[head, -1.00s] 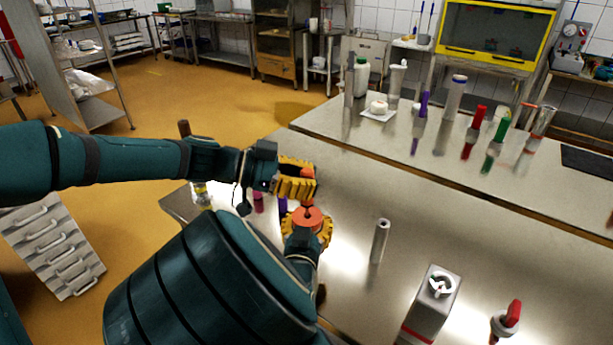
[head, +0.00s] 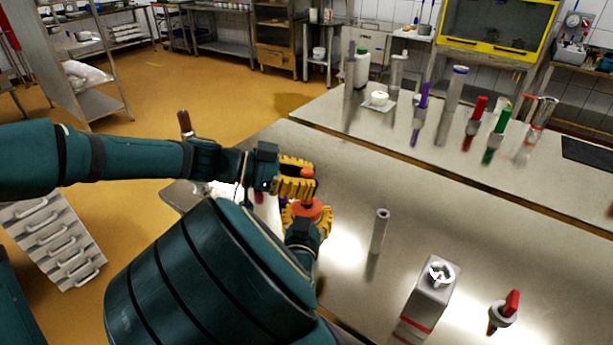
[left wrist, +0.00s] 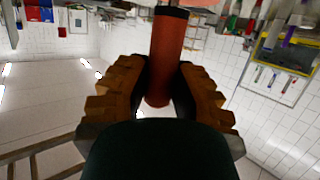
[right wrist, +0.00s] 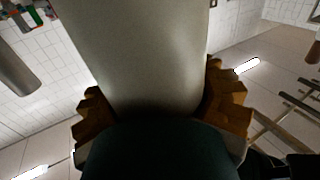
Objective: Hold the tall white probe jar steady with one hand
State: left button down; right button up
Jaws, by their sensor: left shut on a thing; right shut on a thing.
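The tall white probe jar (right wrist: 140,50) fills the middle of the right wrist view as a wide whitish cylinder. My right gripper (right wrist: 163,115) is shut around it, with one yellow finger at each side. In the head view my right gripper (head: 307,222) is partly hidden by my own arm, and the jar's body is hidden there. An orange disc (head: 311,209) shows at this gripper. My left gripper (head: 299,182) is just above it, shut on an upright orange-red handle (left wrist: 167,60) with a black band. Whether the handle and disc are joined is unclear.
A grey cylinder (head: 380,231), a tall box with a white cross-shaped top (head: 428,300) and a red-handled item (head: 505,312) stand right of my grippers. Purple (head: 420,112), red (head: 477,118) and green (head: 498,130) items stand on the far counter. The table between is clear.

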pick_arm(q)
jog(key=shift+f, duration=0.4)
jog(key=c, duration=0.8)
grip_release()
jog(key=shift+c, duration=0.2)
jog(key=v, duration=1.2)
pick_arm(e)
jog(key=o, duration=1.6)
jog(key=shift+s, duration=0.1)
